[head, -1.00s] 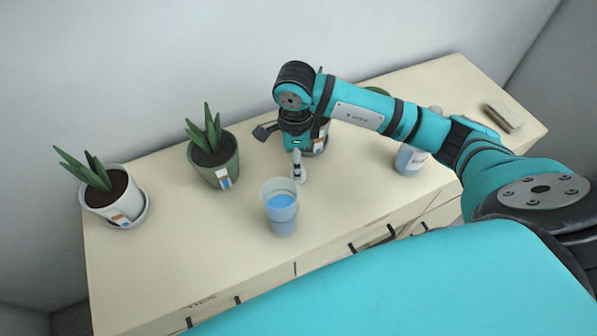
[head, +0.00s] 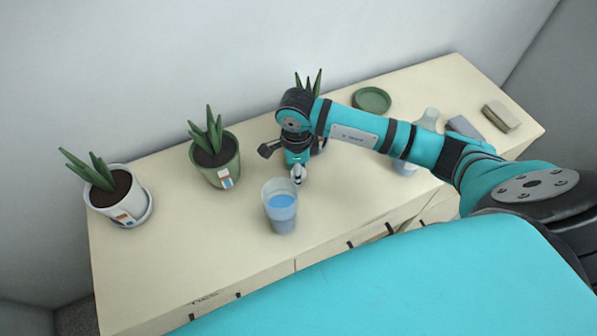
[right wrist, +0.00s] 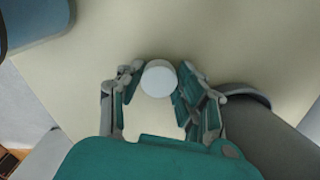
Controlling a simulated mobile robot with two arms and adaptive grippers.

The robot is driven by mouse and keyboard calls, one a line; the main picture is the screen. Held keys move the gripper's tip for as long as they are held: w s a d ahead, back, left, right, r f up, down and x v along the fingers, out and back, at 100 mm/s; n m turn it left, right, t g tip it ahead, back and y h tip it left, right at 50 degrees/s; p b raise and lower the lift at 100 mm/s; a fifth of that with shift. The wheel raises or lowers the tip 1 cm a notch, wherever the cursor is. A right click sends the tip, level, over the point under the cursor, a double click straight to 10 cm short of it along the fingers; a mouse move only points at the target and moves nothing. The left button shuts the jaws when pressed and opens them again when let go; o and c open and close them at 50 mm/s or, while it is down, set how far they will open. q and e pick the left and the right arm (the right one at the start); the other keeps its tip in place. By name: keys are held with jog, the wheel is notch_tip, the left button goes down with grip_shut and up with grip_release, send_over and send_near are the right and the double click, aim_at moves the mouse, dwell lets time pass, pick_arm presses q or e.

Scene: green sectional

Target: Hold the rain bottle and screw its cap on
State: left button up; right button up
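A white round cap (right wrist: 159,77) shows in the right wrist view between the fingertips of my right gripper (right wrist: 160,80). The fingers stand apart on either side of it, close to its sides; firm contact is not clear. In the head view my right gripper (head: 297,174) is low over the dresser top, just behind a clear cup, and the cap is hard to make out. A pale bottle (head: 404,167), likely the rain bottle, stands right of it, mostly hidden behind my right forearm. My left gripper is not in view.
The clear cup of blue water (head: 281,212) stands close in front of the gripper. A white pot (head: 122,201), a green pot (head: 218,172) and a partly hidden plant (head: 309,82) line the dresser (head: 190,260). A green saucer (head: 372,99) and tan block (head: 501,116) lie right.

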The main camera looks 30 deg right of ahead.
jog(key=shift+r, duration=0.1)
jog(key=shift+c, duration=0.3)
pick_arm(q)
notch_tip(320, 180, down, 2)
jog(key=shift+b, duration=1)
pick_arm(e)
notch_tip(320, 180, up, 10)
jog(key=s+a+r+n, duration=0.2)
jog(key=r+n, duration=0.7)
jog(key=n, duration=1.4)
jog(key=shift+s+a+r, duration=0.2)
jog(key=shift+s+r, duration=0.15)
jog(key=shift+s, duration=0.2)
